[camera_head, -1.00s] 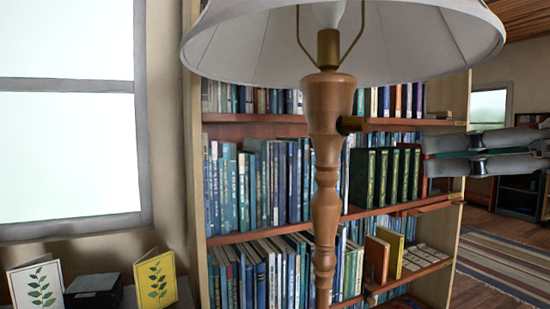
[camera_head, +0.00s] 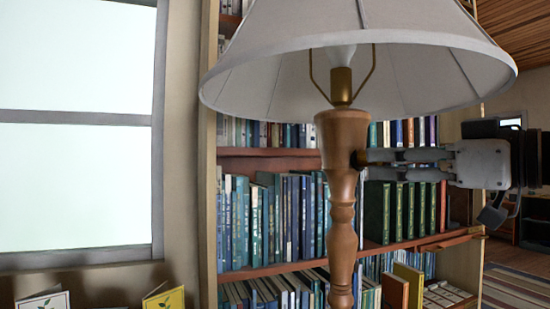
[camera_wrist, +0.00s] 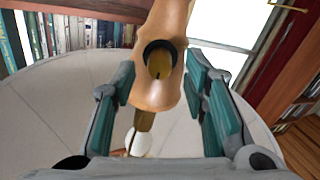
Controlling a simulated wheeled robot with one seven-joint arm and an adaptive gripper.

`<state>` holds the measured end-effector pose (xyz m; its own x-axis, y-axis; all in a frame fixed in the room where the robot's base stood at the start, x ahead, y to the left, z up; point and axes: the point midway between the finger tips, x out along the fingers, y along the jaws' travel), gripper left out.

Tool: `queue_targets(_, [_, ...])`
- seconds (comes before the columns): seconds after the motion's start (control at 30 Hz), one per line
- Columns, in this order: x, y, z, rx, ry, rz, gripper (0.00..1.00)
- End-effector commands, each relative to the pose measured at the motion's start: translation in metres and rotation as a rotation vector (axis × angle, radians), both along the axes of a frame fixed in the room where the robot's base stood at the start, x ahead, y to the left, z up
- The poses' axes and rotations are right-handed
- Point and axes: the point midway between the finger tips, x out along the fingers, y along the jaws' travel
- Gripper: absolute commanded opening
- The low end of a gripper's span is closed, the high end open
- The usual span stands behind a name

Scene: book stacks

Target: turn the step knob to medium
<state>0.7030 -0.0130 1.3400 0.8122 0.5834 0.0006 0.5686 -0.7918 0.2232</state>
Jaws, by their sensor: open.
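The step knob (camera_wrist: 160,64) is a small brass knob in a dark round collar on the side of the lamp's wooden stem (camera_head: 342,205). In the head view the knob (camera_head: 358,158) shows on the stem's right side, partly behind the fingertips. My gripper (camera_head: 370,164) reaches in from the right, fingers level, tips at or very close to the knob. In the wrist view my gripper (camera_wrist: 163,75) is open, its teal-padded fingers on either side of the knob with gaps. Contact is not visible. The knob's setting cannot be read.
The white lampshade (camera_head: 355,60) hangs just above my gripper, with a bulb (camera_head: 341,54) under it. A bookshelf (camera_head: 265,270) full of books stands behind the lamp. A window (camera_head: 75,180) is at the left, with cards (camera_head: 165,298) below it. Open floor (camera_head: 515,285) shows at the right.

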Motion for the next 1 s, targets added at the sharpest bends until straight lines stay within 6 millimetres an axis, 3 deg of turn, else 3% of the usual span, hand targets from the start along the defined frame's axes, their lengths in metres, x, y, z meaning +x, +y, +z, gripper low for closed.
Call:
queue_targets(0.2, [0.0116, 0.0084, -0.0001, 0.001, 0.001, 0.000, 0.40])
queue_targets(0.47, [0.0126, 0.0091, -0.0002, 0.000, 0.000, -0.001, 0.40])
queue_targets(0.67, [0.0124, 0.0091, -0.0002, -0.001, 0.001, 0.000, 0.00])
queue_targets(1.0, [0.0126, 0.0095, -0.0018, 0.014, 0.011, 0.001, 0.00])
